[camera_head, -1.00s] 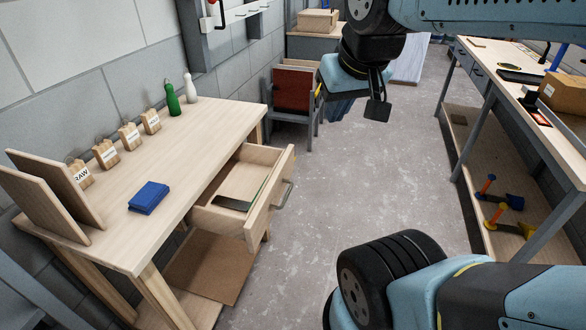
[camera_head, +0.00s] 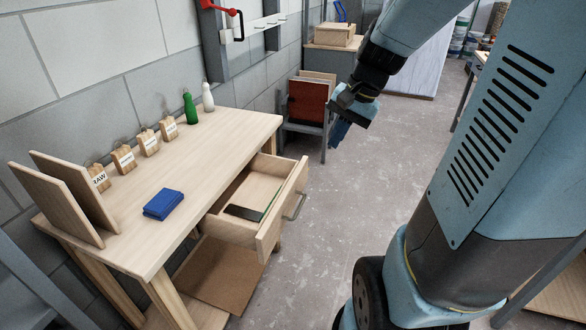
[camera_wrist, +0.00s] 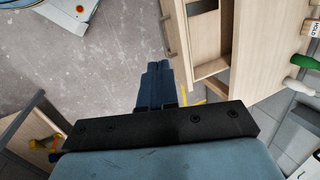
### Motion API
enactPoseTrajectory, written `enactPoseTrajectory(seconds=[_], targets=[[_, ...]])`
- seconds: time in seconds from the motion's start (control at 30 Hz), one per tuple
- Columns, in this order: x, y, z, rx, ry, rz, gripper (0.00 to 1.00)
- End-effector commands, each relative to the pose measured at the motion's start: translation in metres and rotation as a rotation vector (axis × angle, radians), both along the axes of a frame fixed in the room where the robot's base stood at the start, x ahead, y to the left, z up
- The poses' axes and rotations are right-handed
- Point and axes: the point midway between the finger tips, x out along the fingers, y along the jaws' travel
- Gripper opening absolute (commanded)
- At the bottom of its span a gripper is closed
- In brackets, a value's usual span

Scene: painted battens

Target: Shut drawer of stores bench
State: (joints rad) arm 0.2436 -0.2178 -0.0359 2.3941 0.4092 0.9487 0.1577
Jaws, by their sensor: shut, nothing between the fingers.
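The stores bench (camera_head: 225,133) is pale wood and stands at the left in the head view. Its drawer (camera_head: 268,236) is pulled out towards the aisle, with a metal handle (camera_head: 295,206) on its front. A dark flat item (camera_head: 243,213) lies inside it. The open drawer also shows in the wrist view (camera_wrist: 205,38), at the upper right. My gripper (camera_head: 339,134) is beyond the drawer, over the aisle floor, apart from the bench. In the wrist view my gripper's blue fingers (camera_wrist: 154,85) are together with nothing between them.
On the bench are a blue block (camera_head: 163,204), a green bottle (camera_head: 190,106), a white bottle (camera_head: 208,98), several labelled wooden blocks and two upright boards (camera_head: 60,205). The floor (camera_head: 375,190) beside the drawer is clear.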

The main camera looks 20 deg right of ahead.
Motion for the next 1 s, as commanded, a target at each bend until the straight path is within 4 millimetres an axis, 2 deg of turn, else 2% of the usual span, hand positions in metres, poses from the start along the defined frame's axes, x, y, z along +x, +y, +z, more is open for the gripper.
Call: enactPoseTrajectory(seconds=[0.2,0.6,0.8,1.0], targets=[[0.033,-0.023,-0.043,0.155,0.141,-0.223,0.00],[0.077,-0.073,-0.131,0.427,0.372,-0.650,0.00],[0.090,-0.100,-0.177,0.543,0.469,-0.846,0.00],[0.094,-0.115,-0.205,0.611,0.524,-0.963,0.00]])
